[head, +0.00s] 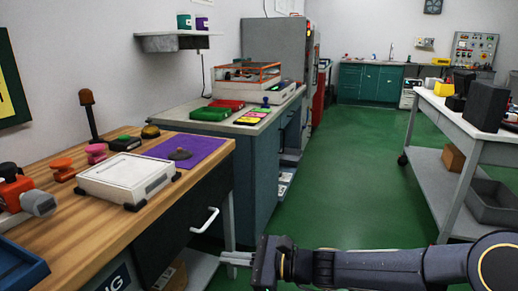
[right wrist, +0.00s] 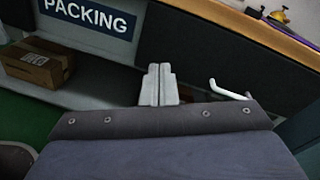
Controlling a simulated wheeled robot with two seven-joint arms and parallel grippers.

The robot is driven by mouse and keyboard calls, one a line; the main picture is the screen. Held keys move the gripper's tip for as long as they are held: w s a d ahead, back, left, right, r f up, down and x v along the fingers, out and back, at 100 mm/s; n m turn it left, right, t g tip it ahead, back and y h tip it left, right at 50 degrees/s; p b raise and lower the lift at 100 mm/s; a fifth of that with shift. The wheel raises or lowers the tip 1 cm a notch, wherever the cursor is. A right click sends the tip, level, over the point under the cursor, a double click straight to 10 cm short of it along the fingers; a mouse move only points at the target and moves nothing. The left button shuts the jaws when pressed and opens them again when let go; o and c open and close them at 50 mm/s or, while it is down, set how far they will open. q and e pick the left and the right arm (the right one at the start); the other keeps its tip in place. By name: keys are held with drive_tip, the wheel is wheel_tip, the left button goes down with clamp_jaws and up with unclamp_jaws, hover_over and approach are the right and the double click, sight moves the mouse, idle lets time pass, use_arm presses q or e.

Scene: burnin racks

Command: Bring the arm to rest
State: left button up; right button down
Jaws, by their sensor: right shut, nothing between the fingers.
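My right arm comes in from the right in the head view, dark and roughly level. Its gripper (head: 236,258) is in front of the wooden packing bench (head: 120,222), below the level of its top. The two pale fingers are together with nothing between them. In the right wrist view the shut fingers (right wrist: 158,85) point toward the underside of the bench, left of a white drawer handle (right wrist: 229,90). The same handle (head: 205,220) shows in the head view, up and left of the fingers. A gap between fingers and bench cannot be judged exactly. My left gripper is not in view.
The bench carries a white device (head: 125,180), a purple mat (head: 190,152) and small items. A cardboard box (right wrist: 38,65) sits on its lower shelf. A blue-grey cabinet (head: 257,165) stands beyond. A white cart (head: 455,120) is at right. The green floor (head: 350,170) between is clear.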

drive_tip(key=s+d+f+n+t+h, duration=0.3)
drive_tip(key=s+d+n+h, duration=1)
drive_tip(key=s+d, duration=1.3)
wheel_tip(320, 180, up, 29)
drive_tip(key=w+d+n+p, duration=0.1)
drive_tip(key=p, duration=2.9)
drive_tip(key=shift+w+d+f+g+y, duration=0.2)
drive_tip(key=shift+w+d+g+y, duration=0.1)
drive_tip(key=shift+w+d+g, duration=0.1)
